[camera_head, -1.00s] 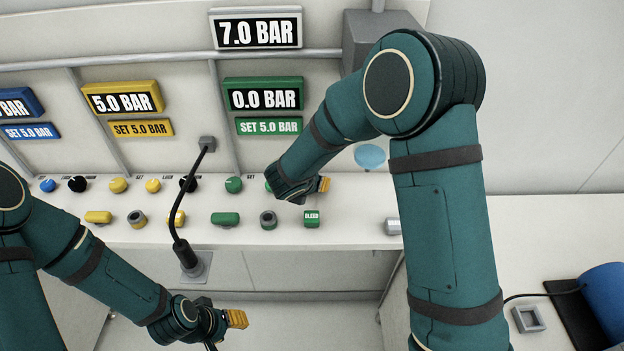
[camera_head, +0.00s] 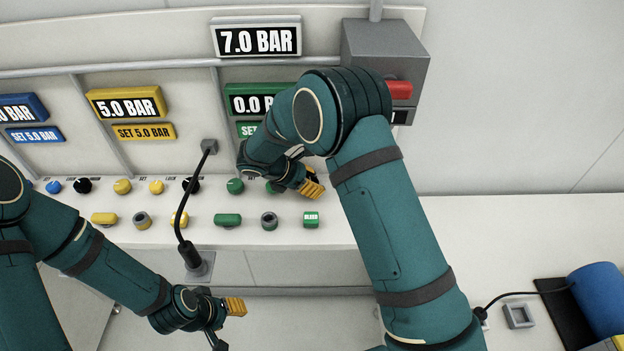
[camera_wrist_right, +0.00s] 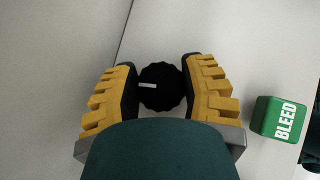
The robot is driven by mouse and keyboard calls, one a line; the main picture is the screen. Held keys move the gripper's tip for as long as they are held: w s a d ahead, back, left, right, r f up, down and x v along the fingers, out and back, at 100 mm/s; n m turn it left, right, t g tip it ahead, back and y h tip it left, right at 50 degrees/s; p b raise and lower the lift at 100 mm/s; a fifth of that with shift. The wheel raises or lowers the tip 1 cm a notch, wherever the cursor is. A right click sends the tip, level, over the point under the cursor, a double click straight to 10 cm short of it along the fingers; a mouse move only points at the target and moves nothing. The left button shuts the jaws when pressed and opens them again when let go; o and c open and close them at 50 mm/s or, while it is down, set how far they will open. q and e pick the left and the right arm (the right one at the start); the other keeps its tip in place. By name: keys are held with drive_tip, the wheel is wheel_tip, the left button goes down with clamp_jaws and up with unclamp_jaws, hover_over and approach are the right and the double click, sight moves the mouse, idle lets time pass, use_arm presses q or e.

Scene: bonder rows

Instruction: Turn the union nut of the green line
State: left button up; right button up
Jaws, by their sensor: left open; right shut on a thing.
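The green line's section holds a grey ring-shaped fitting (camera_head: 269,221), which looks like the union nut. It sits between a green oblong handle (camera_head: 228,219) and the green BLEED button (camera_head: 311,219). My right gripper (camera_head: 313,187) is at the back row above this button. In the right wrist view its yellow fingers (camera_wrist_right: 160,88) are shut on a ribbed black knob (camera_wrist_right: 161,87) with a white mark. The BLEED button (camera_wrist_right: 279,119) lies right of the fingers, apart from them. My left gripper (camera_head: 232,307) is open, in front of the panel, away from the fittings.
The green display (camera_head: 247,101) is partly hidden by my right arm. A black gooseneck (camera_head: 182,225) rises in front of the panel. A grey box with a red switch (camera_head: 400,89) is at the upper right. The bench at right (camera_head: 500,235) has clear room.

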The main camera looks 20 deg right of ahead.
drive_tip(key=shift+m+g, duration=0.5)
drive_tip(key=shift+m, duration=0.1)
drive_tip(key=shift+s, duration=0.1)
drive_tip(key=o, duration=1.2)
